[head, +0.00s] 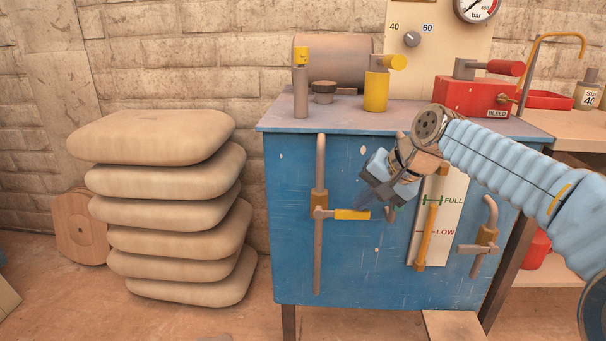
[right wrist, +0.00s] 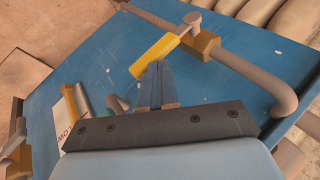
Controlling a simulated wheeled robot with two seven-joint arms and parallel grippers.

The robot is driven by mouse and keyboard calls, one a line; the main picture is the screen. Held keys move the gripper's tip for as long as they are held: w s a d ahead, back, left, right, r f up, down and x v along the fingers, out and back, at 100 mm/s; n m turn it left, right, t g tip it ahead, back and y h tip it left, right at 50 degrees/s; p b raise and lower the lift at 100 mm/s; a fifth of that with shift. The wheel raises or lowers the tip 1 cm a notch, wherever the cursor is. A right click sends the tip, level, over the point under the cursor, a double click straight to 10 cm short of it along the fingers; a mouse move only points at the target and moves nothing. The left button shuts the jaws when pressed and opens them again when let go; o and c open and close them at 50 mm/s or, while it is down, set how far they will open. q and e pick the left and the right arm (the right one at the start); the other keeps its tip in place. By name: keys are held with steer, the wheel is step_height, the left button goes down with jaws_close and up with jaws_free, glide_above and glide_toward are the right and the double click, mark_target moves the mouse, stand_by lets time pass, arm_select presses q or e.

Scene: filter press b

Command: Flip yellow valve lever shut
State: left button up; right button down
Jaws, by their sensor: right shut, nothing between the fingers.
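The yellow valve lever (head: 351,214) sticks out level to the right from a brass valve body (head: 320,199) on the left vertical pipe of the blue cabinet. My right gripper (head: 368,205) is shut and empty, its fingertips close to the lever's free end. In the right wrist view the yellow lever (right wrist: 154,56) lies just beyond the shut fingertips (right wrist: 157,69). I cannot tell whether they touch. My gripper and wrist hide part of the cabinet front and a second pipe behind them. My left gripper is not in view.
A level gauge (head: 450,215) marked FULL and LOW and another pipe valve (head: 485,239) are to the right on the blue cabinet (head: 290,255). Stacked sacks (head: 175,215) stand left. A yellow cylinder (head: 376,92) and red pump (head: 470,97) sit on top.

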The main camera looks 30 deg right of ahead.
steer(key=d+p+v, duration=0.2)
steer(key=p+v, duration=0.3)
steer(key=v, duration=0.7)
steer(key=shift+s+f, duration=0.2)
steer(key=shift+f, duration=0.05)
steer(key=shift+d, duration=0.1)
stand_by(0.4)
